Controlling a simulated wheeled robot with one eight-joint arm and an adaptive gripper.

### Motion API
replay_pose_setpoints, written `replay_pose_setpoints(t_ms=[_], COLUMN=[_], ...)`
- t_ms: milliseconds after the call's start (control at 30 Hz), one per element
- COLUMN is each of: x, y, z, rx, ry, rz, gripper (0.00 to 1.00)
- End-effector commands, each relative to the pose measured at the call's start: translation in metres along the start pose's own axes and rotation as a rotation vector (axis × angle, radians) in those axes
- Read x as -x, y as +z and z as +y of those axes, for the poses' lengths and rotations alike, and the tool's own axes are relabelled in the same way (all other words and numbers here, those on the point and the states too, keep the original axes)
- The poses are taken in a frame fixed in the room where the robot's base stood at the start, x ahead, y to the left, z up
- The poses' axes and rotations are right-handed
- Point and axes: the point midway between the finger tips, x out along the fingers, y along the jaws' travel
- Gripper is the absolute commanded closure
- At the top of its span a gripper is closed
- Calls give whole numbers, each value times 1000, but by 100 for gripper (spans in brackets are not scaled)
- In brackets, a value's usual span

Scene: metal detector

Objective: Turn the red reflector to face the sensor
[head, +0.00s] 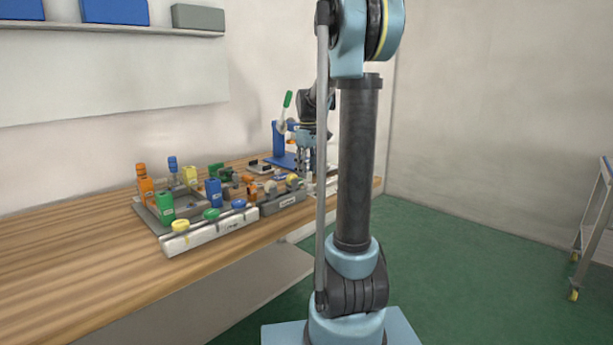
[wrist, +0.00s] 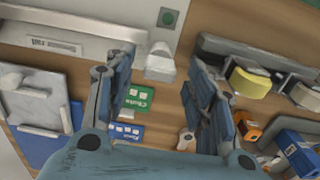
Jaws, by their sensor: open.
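My gripper (wrist: 160,66) is open in the wrist view, with nothing held between its fingers. I cannot make out a red reflector for certain in either view. In the head view my gripper (head: 306,168) points down over the far end of the workbench, in front of a blue stand (head: 279,140). My arm hides part of that end of the bench.
The wooden workbench (head: 80,255) holds a grey tray with orange, green and blue bottles (head: 166,207). Green and blue cards (wrist: 139,97), a yellow roll (wrist: 249,82) and an orange item (wrist: 248,127) lie near my fingers. The bench's near left is clear.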

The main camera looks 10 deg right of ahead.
Motion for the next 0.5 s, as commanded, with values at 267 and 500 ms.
replay_pose_setpoints(t_ms=[267,500], x=[-18,-19], y=[0,0], z=[0,0], rx=[0,0], ry=[0,0], rz=[0,0], gripper=[50,50])
